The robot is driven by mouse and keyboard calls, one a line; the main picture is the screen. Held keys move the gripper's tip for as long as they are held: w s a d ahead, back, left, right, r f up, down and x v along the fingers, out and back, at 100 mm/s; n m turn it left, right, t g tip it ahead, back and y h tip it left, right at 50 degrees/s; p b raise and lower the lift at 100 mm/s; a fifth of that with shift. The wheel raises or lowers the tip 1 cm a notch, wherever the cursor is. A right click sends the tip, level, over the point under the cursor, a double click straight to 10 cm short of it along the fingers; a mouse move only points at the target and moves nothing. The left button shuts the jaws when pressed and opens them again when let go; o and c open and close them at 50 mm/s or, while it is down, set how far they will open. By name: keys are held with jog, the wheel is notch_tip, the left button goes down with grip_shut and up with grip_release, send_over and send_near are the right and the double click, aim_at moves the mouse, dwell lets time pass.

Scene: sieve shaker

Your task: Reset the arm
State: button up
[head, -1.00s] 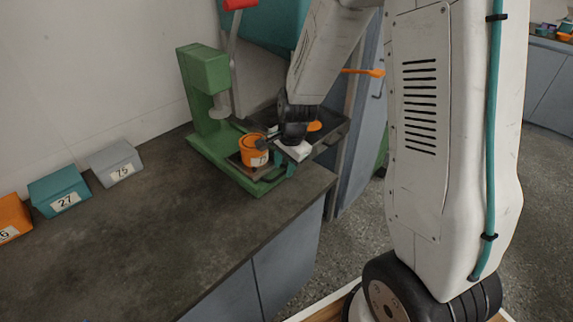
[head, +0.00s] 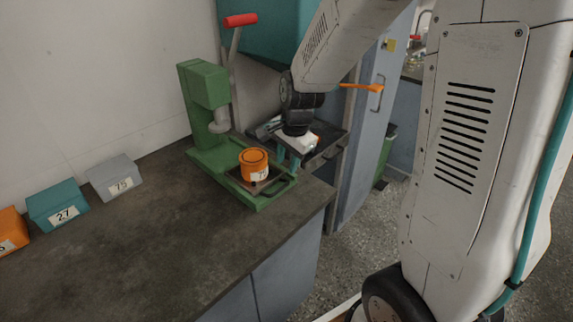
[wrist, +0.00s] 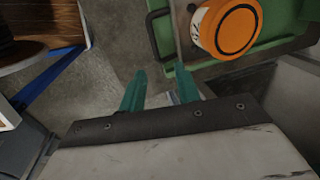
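My gripper (head: 289,158) hangs at the right of the green press (head: 205,100), fingers pointing down. In the wrist view its two teal fingers (wrist: 160,90) are spread apart with nothing between them. An orange lidded can (head: 254,166) with a white label stands upright on the dark tray (head: 273,191) at the foot of the press. The can also shows in the wrist view (wrist: 235,28), beyond and to the right of the fingers, apart from them.
The press has a red-tipped lever (head: 241,20). Numbered boxes, grey (head: 115,178), teal (head: 58,205) and orange (head: 12,232), line the wall. A dark tray (head: 330,140) lies behind my gripper. The front of the counter (head: 170,250) is clear.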

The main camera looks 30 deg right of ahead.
dwell(0.4)
jog(key=s+a+r+n, duration=0.1)
jog(key=s+r+n, duration=0.6)
jog(key=s, duration=0.5)
jog(key=s+a+r+n, duration=0.2)
jog(key=s+r+n, duration=0.5)
jog(key=s, duration=0.6)
jog(key=shift+s+a+r+g+h, duration=0.2)
jog(key=shift+r+g+h, duration=0.1)
jog(key=shift+r, duration=0.25)
jog(key=shift+d, duration=0.1)
